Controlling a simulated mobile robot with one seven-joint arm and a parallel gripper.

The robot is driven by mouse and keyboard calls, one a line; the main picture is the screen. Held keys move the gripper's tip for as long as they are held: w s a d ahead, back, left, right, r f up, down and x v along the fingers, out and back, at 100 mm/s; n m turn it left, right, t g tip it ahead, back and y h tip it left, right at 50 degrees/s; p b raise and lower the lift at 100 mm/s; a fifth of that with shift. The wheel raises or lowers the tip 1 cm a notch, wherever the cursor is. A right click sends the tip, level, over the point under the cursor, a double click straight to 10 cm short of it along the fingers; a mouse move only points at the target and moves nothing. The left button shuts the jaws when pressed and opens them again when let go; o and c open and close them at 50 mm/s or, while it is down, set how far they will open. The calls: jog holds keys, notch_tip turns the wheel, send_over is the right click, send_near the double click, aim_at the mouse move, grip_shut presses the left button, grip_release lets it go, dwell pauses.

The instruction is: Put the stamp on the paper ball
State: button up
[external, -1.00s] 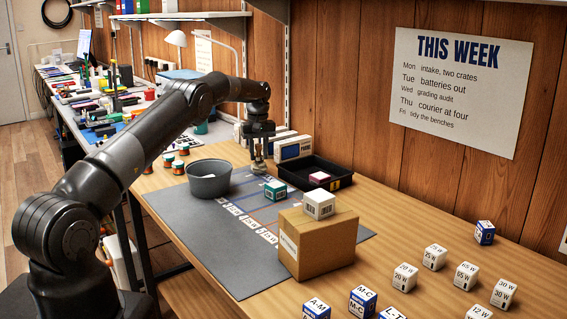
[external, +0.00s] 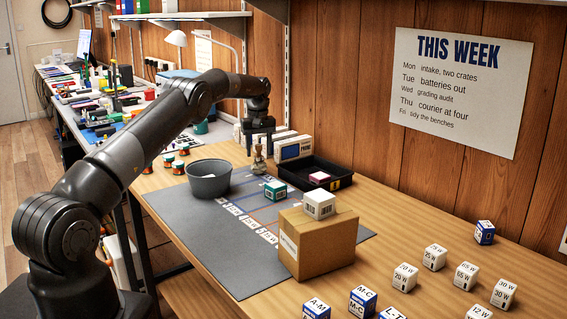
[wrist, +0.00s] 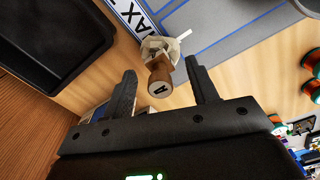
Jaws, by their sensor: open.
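The stamp (external: 259,152) has a brown wooden handle and stands roughly upright near the far edge of the grey mat. In the wrist view its handle (wrist: 159,76) shows a dark letter on the end. A crumpled off-white piece, seemingly the paper ball (wrist: 154,46), shows at the stamp's foot; the stamp appears to rest on it, though the contact is partly hidden. My gripper (external: 260,142) is open just above the stamp, pointing down. In the wrist view its fingers (wrist: 161,70) are apart on either side of the handle, with gaps.
A grey bowl (external: 193,184) with something white inside stands left of the stamp. A black tray (external: 343,181) is to the right, boxes (external: 293,148) behind. A teal-and-white box (external: 275,190) and a cardboard carton (external: 325,250) stand nearer. The mat's front (external: 225,260) is clear.

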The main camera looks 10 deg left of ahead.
notch_tip(320, 180, up, 11)
jog(key=shift+f, duration=0.2)
notch_tip(320, 180, up, 8)
jog(key=f, duration=0.1)
send_over(259, 145)
jog(key=s+a, duration=0.1)
jog(key=a, duration=0.3)
jog(key=s+a+r+m+t, duration=0.1)
jog(key=s+a+r, duration=0.3)
jog(key=s+r, duration=0.25)
jog(key=s+a+r+t, duration=0.1)
jog(key=s+a+r, duration=0.2)
jog(key=s+r, duration=0.3)
jog(key=s+a+r+m+t, duration=0.1)
jog(key=s+a+r, duration=0.25)
jog(key=s, duration=0.35)
jog(key=s+a+m+t, duration=0.1)
jog(key=s+a, duration=0.1)
jog(key=s, duration=0.7)
jog(key=s+a, duration=0.2)
jog(key=s, duration=0.7)
jog(key=s+a+f+m+t, duration=0.1)
jog(key=s+f, duration=0.8)
jog(key=s, duration=0.5)
jog(key=shift+s+a+f+m+t, duration=0.25)
jog(key=shift+a+f+m+t, duration=0.05)
jog(key=shift+a+m, duration=0.1)
